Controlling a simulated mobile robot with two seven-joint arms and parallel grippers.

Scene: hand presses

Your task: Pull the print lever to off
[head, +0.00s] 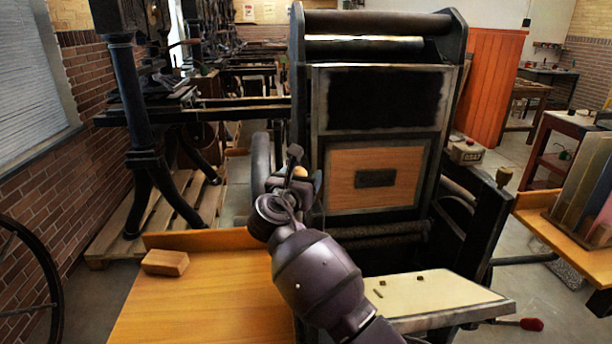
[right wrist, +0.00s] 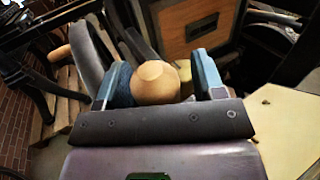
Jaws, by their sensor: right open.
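A round wooden knob (right wrist: 155,82), apparently the end of the print lever, is between the two blue-padded fingers of my right gripper (right wrist: 164,85) in the right wrist view. The fingers are open on either side of it, and a gap shows on the right. Contact on the left cannot be told. In the head view my right gripper (head: 298,182) is at the left side of the black hand press (head: 380,68), with a little of the knob (head: 299,172) showing. The lever's shaft is hidden. My left gripper is not in view.
A wooden table (head: 200,290) with a small wooden block (head: 165,262) is at the left. A pale board (head: 445,296) projects from the press front. Another press (head: 130,110) stands behind left.

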